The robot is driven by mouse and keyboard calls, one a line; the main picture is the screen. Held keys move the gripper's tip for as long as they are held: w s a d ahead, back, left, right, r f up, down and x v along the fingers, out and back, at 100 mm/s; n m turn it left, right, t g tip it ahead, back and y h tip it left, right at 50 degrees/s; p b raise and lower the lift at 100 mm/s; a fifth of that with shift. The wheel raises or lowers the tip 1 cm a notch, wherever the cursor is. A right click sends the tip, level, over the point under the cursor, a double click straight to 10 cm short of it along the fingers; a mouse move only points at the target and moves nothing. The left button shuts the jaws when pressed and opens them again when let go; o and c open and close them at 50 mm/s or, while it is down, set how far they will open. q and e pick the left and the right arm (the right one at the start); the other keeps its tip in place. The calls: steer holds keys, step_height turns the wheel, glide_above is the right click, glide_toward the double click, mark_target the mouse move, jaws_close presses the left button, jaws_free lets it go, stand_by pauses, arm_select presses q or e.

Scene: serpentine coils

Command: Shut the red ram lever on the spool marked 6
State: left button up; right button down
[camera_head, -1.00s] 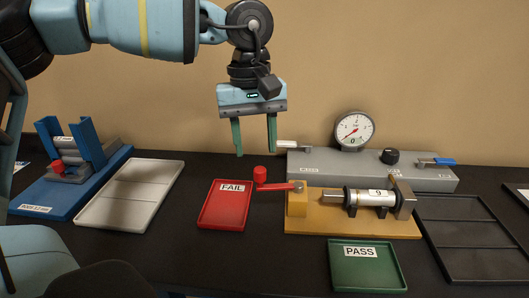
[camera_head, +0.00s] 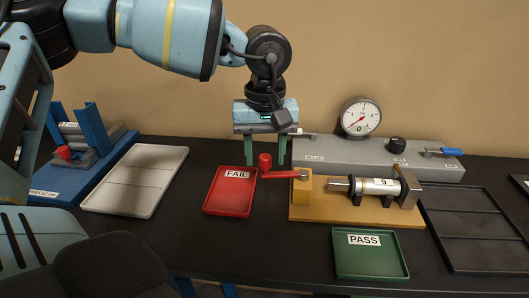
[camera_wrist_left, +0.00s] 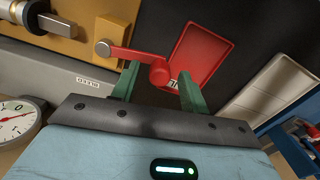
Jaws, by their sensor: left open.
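The red ram lever (camera_head: 285,174) juts left from the orange block of the yellow fixture (camera_head: 328,210), its round knob (camera_head: 265,163) at the free end. The silver spool (camera_head: 376,187) lies in the fixture; its label looks like a 9 in the head view. My left gripper (camera_head: 265,160) points down behind the lever knob, open. In the left wrist view, the red knob (camera_wrist_left: 159,73) shows between the two green fingertips (camera_wrist_left: 160,80); contact cannot be told. My right gripper is not in view.
The red FAIL tray (camera_head: 230,205) lies left of the fixture, the green PASS tray (camera_head: 370,266) in front. A grey gauge bench (camera_head: 350,153) stands behind. A pale tray (camera_head: 137,180) and blue fixture (camera_head: 75,180) are at left, a black tray (camera_head: 475,240) at right.

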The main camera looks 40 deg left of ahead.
arm_select(q)
steer(key=shift+f, duration=0.35)
